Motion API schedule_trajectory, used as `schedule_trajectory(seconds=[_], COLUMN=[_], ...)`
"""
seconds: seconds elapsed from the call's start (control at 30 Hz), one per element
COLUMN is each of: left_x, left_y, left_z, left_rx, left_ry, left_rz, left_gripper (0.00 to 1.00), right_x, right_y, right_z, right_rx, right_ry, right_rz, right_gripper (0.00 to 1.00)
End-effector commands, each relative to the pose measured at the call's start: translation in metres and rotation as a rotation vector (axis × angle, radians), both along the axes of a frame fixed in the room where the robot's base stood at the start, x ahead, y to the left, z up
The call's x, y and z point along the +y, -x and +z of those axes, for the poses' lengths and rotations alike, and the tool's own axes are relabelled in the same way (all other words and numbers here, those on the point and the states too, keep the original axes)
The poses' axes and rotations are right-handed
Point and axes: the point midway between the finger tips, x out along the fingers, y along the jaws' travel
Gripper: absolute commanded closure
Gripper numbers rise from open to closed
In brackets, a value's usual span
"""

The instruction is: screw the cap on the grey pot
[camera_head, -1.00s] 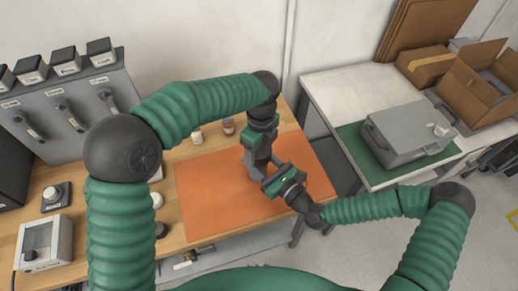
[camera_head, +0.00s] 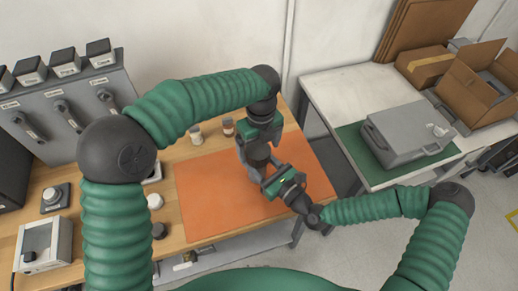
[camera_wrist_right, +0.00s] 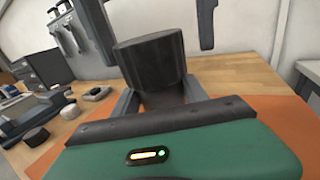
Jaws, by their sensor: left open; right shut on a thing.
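A dark cylinder, which looks like the grey pot (camera_wrist_right: 150,62), stands upright in the right wrist view. It also shows in the head view (camera_head: 258,154), above the orange mat. My right gripper (camera_head: 268,183) is shut on its lower part, with a finger on each side in the right wrist view (camera_wrist_right: 158,100). My left gripper (camera_head: 257,150) points down over the pot and is open. Its two fingers stand apart on either side above the pot in the right wrist view (camera_wrist_right: 155,35). I cannot tell whether the cap is on the pot's top.
The orange mat (camera_head: 205,190) lies on the wooden bench. A white round piece (camera_head: 155,201) and a dark one (camera_head: 158,230) lie left of it. Two small jars (camera_head: 196,135) (camera_head: 228,127) stand behind it. A grey case (camera_head: 405,135) is on the right table.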

Motion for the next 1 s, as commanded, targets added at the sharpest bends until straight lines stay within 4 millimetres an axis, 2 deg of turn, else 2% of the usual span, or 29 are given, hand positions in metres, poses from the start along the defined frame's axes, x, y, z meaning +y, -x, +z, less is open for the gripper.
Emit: schedule_trajectory(seconds=[0.2, 0.4, 0.57, 0.8, 0.83, 1.0], left_x=[-0.003, -0.004, -0.004, -0.004, -0.004, -0.004], left_y=[0.000, 0.001, 0.002, 0.002, 0.002, 0.002], left_z=[0.052, 0.089, 0.101, 0.102, 0.102, 0.102], left_rx=[-0.004, -0.002, 0.000, 0.000, 0.001, 0.001], left_ry=[0.003, 0.002, 0.001, 0.001, 0.000, 0.000], left_rz=[0.000, -0.001, 0.000, 0.000, 0.000, 0.000], left_gripper=[0.11, 0.11, 0.11, 0.11, 0.11, 0.11], right_x=[-0.001, -0.001, -0.001, 0.000, 0.000, -0.001], right_y=[-0.001, -0.001, -0.001, -0.001, -0.001, -0.001], right_z=[0.001, 0.001, 0.001, 0.001, 0.001, 0.000], right_rx=[-0.003, -0.002, -0.002, -0.002, -0.002, -0.001], right_ry=[0.000, -0.001, -0.001, -0.001, -0.001, 0.000], right_rz=[-0.002, -0.002, -0.002, -0.002, -0.002, -0.002], right_gripper=[1.00, 1.00, 1.00, 1.00, 0.48, 0.26])
